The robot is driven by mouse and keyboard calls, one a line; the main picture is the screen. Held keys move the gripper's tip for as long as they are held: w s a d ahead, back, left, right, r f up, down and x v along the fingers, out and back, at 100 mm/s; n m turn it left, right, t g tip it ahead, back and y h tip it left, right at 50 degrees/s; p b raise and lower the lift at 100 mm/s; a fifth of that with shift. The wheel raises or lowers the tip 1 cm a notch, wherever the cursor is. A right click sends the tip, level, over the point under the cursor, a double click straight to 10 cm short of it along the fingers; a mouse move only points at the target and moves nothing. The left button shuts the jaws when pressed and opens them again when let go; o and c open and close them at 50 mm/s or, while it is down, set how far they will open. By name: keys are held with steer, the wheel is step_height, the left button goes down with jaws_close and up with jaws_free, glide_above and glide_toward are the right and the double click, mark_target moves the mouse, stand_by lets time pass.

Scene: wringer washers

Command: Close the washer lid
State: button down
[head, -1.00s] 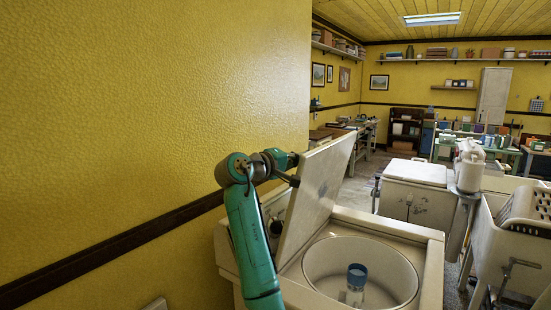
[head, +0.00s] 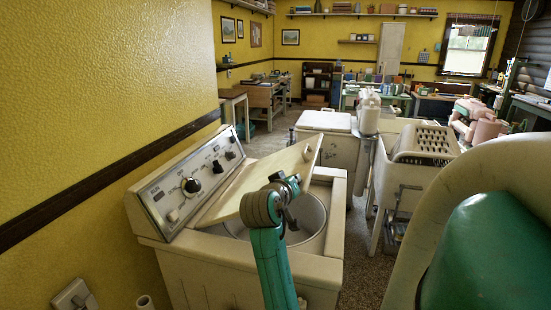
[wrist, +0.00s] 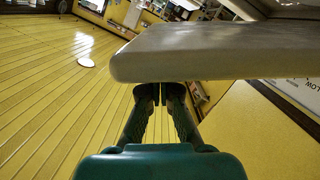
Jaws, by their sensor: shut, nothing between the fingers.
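The washer (head: 215,270) stands in front of me by the wall. Its pale lid (head: 265,178) is partly open, tilted at a slant over the round tub (head: 310,222), whose opening still shows on the right. My gripper (head: 291,217) is at the lid's free edge, small and partly unclear in the head view. In the wrist view my gripper (wrist: 160,90) is shut and empty, with its fingertips right at the thick edge of the lid (wrist: 215,50). I cannot tell whether they touch it.
The control panel (head: 190,182) with knobs rises at the washer's back left. A white chest-like washer (head: 327,140) and a wringer machine (head: 420,150) stand to the right. A large white and green body (head: 490,240) fills the right foreground. Speckled floor lies between.

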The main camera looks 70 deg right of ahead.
steer(key=s+f+m, duration=0.1)
steer(key=s+f, duration=0.3)
steer(key=f, duration=0.5)
steer(key=shift+s+d+f+t, duration=0.2)
steer(key=shift+s+f+t, duration=0.1)
steer(key=shift+s, duration=0.1)
steer(key=shift+r, duration=0.1)
